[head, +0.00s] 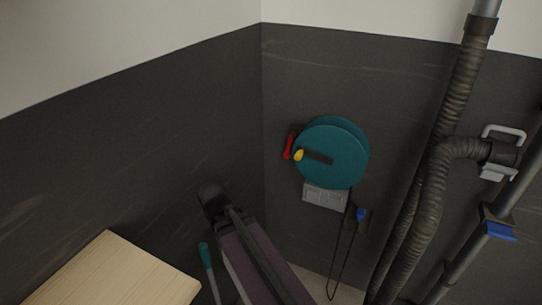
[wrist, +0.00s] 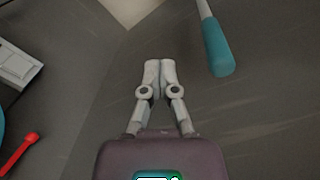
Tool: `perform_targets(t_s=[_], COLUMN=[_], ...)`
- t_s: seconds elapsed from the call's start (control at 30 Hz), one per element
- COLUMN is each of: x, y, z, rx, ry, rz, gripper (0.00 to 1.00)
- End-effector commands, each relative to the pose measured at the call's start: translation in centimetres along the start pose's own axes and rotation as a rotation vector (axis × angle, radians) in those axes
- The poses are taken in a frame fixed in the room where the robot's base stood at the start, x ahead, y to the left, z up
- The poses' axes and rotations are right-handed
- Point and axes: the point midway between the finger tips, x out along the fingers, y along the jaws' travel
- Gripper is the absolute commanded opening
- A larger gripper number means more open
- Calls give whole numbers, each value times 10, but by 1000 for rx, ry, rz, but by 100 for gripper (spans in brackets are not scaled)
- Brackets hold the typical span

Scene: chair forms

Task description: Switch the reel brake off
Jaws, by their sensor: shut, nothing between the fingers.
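The teal reel (head: 342,166) is mounted on the dark wall right of the corner. A yellow knob (head: 299,155) sits on the dark crank across its face. A red lever (head: 288,147), likely the brake, stands nearly upright at the reel's left edge. In the wrist view the red lever (wrist: 18,155) lies at the lower left, beside a sliver of the reel (wrist: 2,122). My gripper (wrist: 160,64) is shut and empty, with its fingertips together, apart from the lever. The fingers cannot be made out in the head view.
A grey box (head: 325,195) is below the reel, with a dark cord loop hanging down. A teal-handled rod (wrist: 217,48) is near my gripper on the right. A pale wooden top (head: 110,275) stands lower left. Ribbed pipes (head: 430,190) run at right.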

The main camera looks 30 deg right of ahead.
Motion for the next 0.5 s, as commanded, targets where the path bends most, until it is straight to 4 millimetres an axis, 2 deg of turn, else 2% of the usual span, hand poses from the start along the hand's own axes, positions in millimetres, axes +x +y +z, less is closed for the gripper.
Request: perform_targets(t_s=[0.03, 0.2, 0.5], x=[11, 32, 50], y=[9, 49, 128], z=[-8, -39, -94], rx=[9, 40, 47], ry=[18, 105, 284], rz=[39, 214, 568], gripper=[0, 0, 0])
